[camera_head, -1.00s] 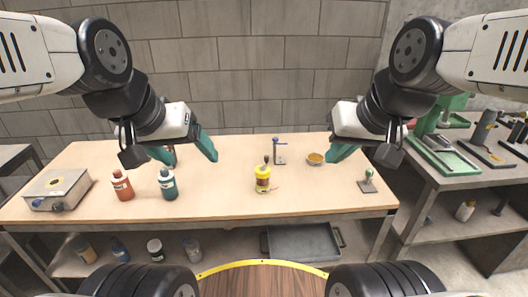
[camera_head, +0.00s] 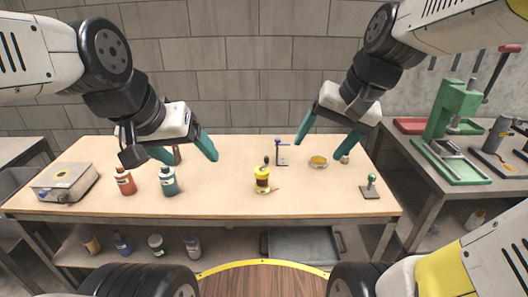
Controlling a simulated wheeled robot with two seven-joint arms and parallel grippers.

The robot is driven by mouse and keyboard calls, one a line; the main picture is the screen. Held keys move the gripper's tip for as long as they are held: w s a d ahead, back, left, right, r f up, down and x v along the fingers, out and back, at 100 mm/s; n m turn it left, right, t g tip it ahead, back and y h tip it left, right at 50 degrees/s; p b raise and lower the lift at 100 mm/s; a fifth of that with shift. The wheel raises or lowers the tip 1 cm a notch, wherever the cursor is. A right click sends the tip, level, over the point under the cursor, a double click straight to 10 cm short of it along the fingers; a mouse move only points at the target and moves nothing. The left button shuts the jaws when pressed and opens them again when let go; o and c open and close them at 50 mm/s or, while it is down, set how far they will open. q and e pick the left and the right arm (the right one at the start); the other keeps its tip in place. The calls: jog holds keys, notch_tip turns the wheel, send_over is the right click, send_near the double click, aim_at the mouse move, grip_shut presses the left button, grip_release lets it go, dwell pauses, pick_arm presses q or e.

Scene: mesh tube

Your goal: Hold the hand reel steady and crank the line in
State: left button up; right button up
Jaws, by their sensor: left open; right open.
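The hand reel (camera_head: 262,180) looks to be the small yellow item with a brown band and a dark knob on top. It stands upright on the wooden table (camera_head: 225,203), near the middle. A small orange-brown piece shows at its lower right. My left gripper (camera_head: 187,156) is open and empty, above the table to the left of the reel. My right gripper (camera_head: 326,145) is open and empty, above the table to the right of the reel. Neither gripper touches the reel. The line itself is too small to make out.
Behind the reel are a small blue-topped stand (camera_head: 281,154) and a shallow amber dish (camera_head: 318,161). A green-knobbed plate (camera_head: 370,188) sits at the right.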

jog(key=w+a+f+m+g+y, duration=0.1)
jog(key=w+f+m+g+y, duration=0.4)
jog(key=w+f, duration=0.55)
jog(key=w+a+f+m+y, duration=0.25)
jog(key=w+f+m, duration=0.35)
jog(key=w+f, duration=0.4)
jog(key=m+t+y, duration=0.1)
jog(key=m+y, duration=0.3)
jog(key=m, duration=0.1)
send_near(265, 183)
jog(key=shift+w+f, duration=0.95)
jog(key=shift+w, duration=0.3)
jog(key=shift+a+f, duration=0.2)
jog(key=shift+f, duration=0.05)
jog(key=shift+x, duration=4.75)
jog(key=shift+w, duration=0.1)
jog(key=shift+c, duration=0.2)
jog(key=c, duration=0.9)
jog(key=shift+c, duration=0.2)
